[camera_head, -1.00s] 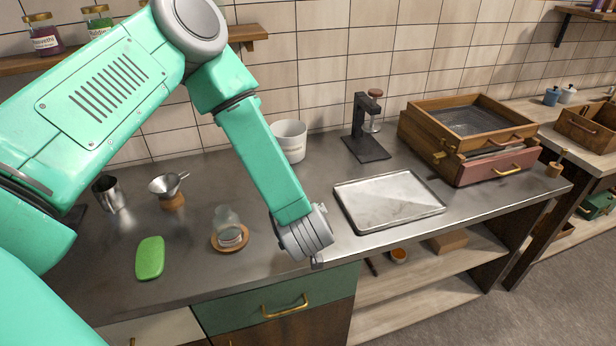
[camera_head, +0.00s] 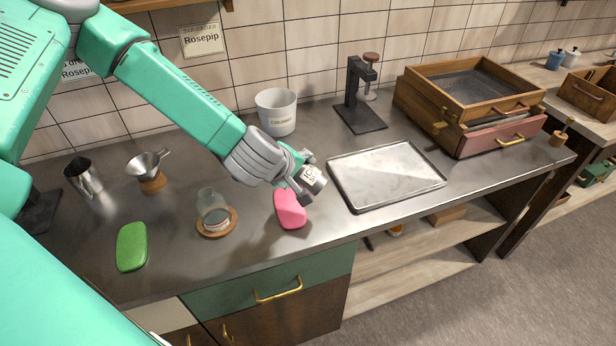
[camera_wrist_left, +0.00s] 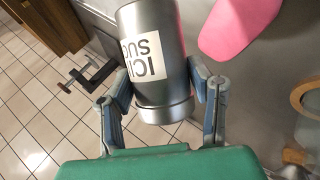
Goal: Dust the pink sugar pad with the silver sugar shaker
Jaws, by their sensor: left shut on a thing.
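The pink sugar pad (camera_head: 290,211) lies flat on the steel counter, left of the metal tray. It also shows in the left wrist view (camera_wrist_left: 236,28). My left gripper (camera_head: 303,183) is shut on the silver sugar shaker (camera_head: 313,180), which has a white label with partly visible lettering. The shaker is tilted and held above the counter, close over the far right side of the pad. In the left wrist view the shaker (camera_wrist_left: 155,85) sits between both fingers (camera_wrist_left: 163,88). My right gripper is not in view.
A green pad (camera_head: 132,247) and a glass jar on a round wooden coaster (camera_head: 230,226) stand left of the pink pad. The metal tray (camera_head: 420,190) lies to the right. A white pot (camera_head: 276,112) and a black stand (camera_head: 358,100) are behind. The counter's front edge is near.

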